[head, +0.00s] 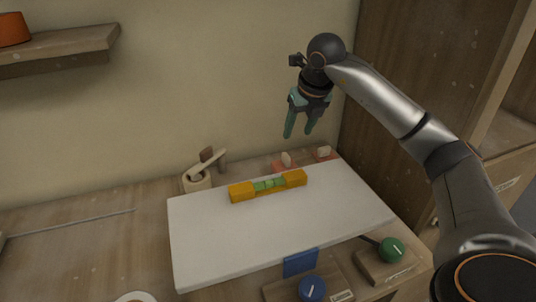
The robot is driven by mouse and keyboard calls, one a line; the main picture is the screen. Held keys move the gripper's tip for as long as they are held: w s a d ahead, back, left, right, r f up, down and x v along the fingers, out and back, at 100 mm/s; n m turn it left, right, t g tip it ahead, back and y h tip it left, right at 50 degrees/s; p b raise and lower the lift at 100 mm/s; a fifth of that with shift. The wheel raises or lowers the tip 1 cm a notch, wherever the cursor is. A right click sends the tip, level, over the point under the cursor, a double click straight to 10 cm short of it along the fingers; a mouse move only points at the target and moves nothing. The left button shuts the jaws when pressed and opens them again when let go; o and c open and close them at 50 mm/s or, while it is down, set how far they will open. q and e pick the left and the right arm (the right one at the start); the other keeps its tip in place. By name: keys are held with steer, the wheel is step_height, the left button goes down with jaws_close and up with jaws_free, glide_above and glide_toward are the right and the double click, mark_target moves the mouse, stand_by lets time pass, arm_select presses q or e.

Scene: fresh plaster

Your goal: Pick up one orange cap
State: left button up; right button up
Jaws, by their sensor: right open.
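A bar with an orange left cap (241,191), an orange right cap (295,179) and a green middle (268,185) lies on the white board (300,222), near its back edge. My right gripper (298,134) has teal fingers pointing down, apart and empty. It hangs in the air above and behind the bar, near the back wall, and touches nothing that I can see. My left gripper is out of the picture.
Behind the board are a wooden holder with handles (197,180) and small red blocks (283,165). In front are a blue knob (312,289) and a green knob (391,250) on wooden bases. A shelf (70,44) with an orange pot (14,29) hangs upper left.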

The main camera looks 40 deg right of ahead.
glide_toward(287, 157)
steer(key=x, duration=0.2)
steer(key=shift+f, duration=0.35)
steer(key=shift+x, duration=3.05)
steer(key=shift+w+d+r, duration=0.1)
steer(key=shift+d, duration=0.05)
steer(key=shift+c, duration=0.3)
jaws_close()
